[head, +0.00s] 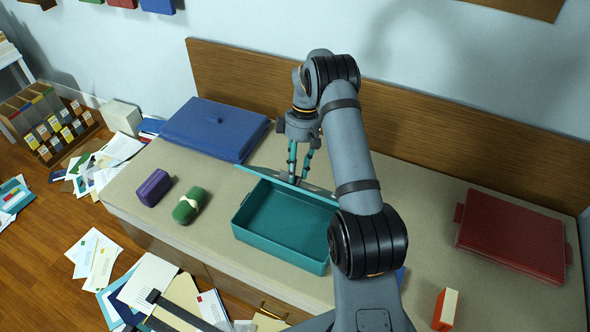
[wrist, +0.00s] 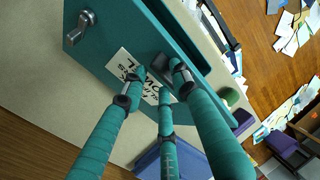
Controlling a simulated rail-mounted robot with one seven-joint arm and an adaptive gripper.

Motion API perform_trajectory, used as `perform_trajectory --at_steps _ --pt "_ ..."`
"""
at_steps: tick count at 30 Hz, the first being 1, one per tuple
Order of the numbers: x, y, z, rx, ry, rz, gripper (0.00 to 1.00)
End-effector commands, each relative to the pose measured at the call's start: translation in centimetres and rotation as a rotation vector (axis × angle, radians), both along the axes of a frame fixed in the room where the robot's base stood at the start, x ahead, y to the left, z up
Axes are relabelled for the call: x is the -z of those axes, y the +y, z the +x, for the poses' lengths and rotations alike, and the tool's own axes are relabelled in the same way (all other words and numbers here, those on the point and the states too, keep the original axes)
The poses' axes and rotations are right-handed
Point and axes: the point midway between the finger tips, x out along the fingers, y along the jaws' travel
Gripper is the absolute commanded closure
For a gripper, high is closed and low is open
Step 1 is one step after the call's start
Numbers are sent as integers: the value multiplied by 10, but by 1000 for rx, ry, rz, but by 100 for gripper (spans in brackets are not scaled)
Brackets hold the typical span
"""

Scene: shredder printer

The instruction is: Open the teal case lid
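The teal case (head: 285,222) sits on the bench in the head view, its empty inside showing. Its lid (head: 258,174) is raised at the back edge and seen nearly edge-on. In the wrist view the lid's teal outer face (wrist: 105,50) carries a white label (wrist: 125,65) and a metal latch (wrist: 82,28). My gripper (head: 298,177) is behind the lid, fingers pointing down. In the wrist view its fingertips (wrist: 155,85) are spread apart over or against the lid face by the label; contact is unclear. They hold nothing. My arm hides the case's right side.
A blue case (head: 215,128) lies at back left, and a red case (head: 512,232) at right. Purple (head: 154,187) and green (head: 190,205) small cases lie left of the teal one. A wooden backboard (head: 440,135) stands close behind my gripper. Papers litter the floor.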

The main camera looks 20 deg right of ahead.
Motion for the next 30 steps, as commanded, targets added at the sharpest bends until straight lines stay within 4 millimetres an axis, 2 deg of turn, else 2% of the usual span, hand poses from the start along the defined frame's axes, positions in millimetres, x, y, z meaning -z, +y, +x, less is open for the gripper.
perform_trajectory --at_steps 8,13,17,24,30 --pt "1 -2 0 -1 0 -3 73" --pt "-10 -4 3 0 -3 -2 73" --pt "-32 -8 7 2 -6 -3 73" --pt "-82 -17 16 0 -5 -4 73" --pt "-108 -22 20 -1 -2 -3 73"
